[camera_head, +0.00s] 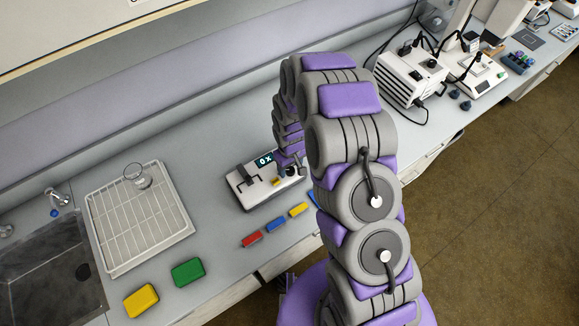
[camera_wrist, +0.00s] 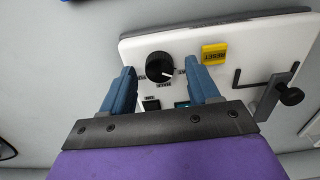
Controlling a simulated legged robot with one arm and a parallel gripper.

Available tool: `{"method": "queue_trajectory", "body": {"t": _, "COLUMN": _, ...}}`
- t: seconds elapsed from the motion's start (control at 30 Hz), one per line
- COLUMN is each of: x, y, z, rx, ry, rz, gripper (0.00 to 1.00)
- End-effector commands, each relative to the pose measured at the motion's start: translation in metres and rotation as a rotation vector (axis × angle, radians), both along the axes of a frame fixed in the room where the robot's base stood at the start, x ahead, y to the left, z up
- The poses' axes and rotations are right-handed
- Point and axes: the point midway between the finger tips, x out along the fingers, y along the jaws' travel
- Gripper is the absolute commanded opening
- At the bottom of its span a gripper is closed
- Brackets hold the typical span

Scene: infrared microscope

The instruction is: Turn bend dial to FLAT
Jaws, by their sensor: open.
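The bend dial (camera_wrist: 160,66) is a round black knob on a white control panel (camera_wrist: 215,75) in the wrist view. Its white pointer line points to the right and slightly down in that view. My gripper (camera_wrist: 160,67) is open, with one blue finger on each side of the dial. I cannot tell whether the fingers touch it. In the head view, the panel belongs to a white box (camera_head: 245,192) with a display reading "0 X". My arm hides the dial and most of the gripper there.
A yellow RESET button (camera_wrist: 214,54) and a grey lever (camera_wrist: 289,93) in a slot sit right of the dial. Small red (camera_head: 252,239), blue and yellow blocks lie in front of the box. A drying rack (camera_head: 101,222) stands left; white instruments (camera_head: 411,77) stand right.

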Motion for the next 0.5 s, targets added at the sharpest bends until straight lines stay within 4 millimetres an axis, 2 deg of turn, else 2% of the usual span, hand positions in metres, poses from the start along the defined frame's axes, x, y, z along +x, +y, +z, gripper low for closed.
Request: {"method": "queue_trajectory", "body": {"t": 0.5, "x": 0.002, "y": 0.001, "z": 0.108, "rx": 0.002, "ry": -0.005, "rz": 0.000, "gripper": 0.61}}
